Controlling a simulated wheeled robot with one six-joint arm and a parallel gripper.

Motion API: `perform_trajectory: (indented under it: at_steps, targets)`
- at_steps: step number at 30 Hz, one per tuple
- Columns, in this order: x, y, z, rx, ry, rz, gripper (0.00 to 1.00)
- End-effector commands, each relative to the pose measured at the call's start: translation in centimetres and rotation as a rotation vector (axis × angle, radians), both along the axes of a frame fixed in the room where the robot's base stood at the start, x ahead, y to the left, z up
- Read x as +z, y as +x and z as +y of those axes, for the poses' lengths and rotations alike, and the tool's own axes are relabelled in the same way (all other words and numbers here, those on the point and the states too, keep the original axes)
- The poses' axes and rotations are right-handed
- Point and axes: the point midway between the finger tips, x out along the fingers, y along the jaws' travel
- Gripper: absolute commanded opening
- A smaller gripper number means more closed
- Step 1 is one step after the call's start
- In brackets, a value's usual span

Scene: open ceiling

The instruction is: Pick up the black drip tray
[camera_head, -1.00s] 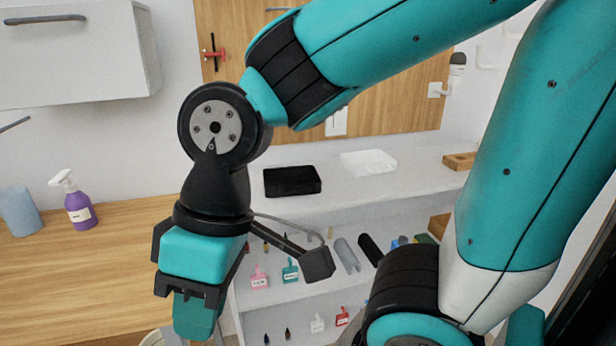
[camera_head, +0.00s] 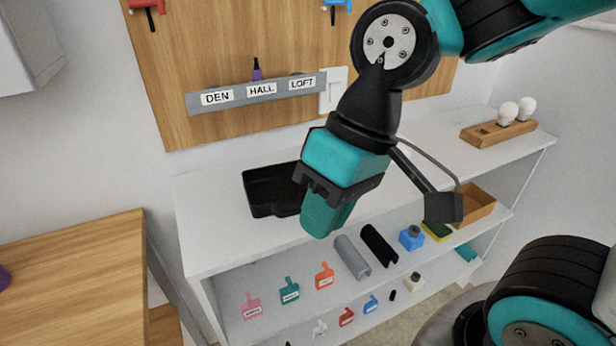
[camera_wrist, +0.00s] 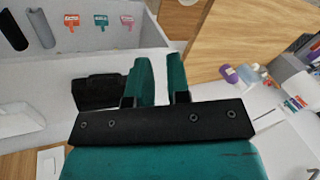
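The black drip tray (camera_head: 262,192) is a shallow rectangular tray lying on the white shelf top (camera_head: 215,245), below the pegboard. Its right part is hidden behind my gripper (camera_head: 326,212). In the wrist view, the tray (camera_wrist: 92,92) shows to the left of my gripper (camera_wrist: 160,60), partly behind the left finger. The two teal fingers stand apart with nothing between them. My gripper appears above and in front of the tray, not holding it.
A white tray (camera_wrist: 18,122) lies beside the black one. A wooden bulb holder (camera_head: 498,131) stands at the shelf's right end. The lower shelf holds coloured tags (camera_head: 289,290), a grey half-tube (camera_head: 351,257) and a black one (camera_head: 379,246). A wooden table (camera_head: 75,280) stands left.

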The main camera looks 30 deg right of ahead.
Motion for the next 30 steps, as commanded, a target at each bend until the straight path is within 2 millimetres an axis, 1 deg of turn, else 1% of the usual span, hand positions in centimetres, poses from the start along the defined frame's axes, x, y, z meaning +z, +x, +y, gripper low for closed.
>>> perform_trajectory:
  at_steps: [1,2,3,5,6,8,9,12,15,18,21,23,25,30]
  targets:
    - [0.7,1.7,-0.3,-0.125,0.000,0.048,0.17]
    - [1.0,2.8,-0.5,-0.215,0.001,0.081,0.17]
    - [1.3,4.5,-0.9,-0.350,0.003,0.131,0.17]
    - [1.6,7.1,-1.8,-0.573,0.006,0.215,0.17]
    - [1.7,8.9,-2.5,-0.726,0.009,0.271,0.17]
    - [1.7,11.5,-3.8,-0.953,0.016,0.356,0.17]
    - [1.6,13.1,-4.7,-1.097,0.020,0.411,0.17]
    - [1.1,16.5,-6.9,-1.420,0.032,0.536,0.17]
    - [0.5,18.9,-8.8,-1.667,0.044,0.635,0.17]
    - [-0.1,20.3,-10.2,-1.832,0.051,0.703,0.17]
    - [-0.7,21.0,-10.7,-1.916,0.054,0.738,0.17]
    - [-1.3,21.1,-10.6,-1.936,0.054,0.749,0.17]
    - [-2.4,21.2,-10.1,-1.941,0.053,0.752,0.17]
    - [-6.0,21.2,-8.6,-1.937,0.049,0.752,0.17]
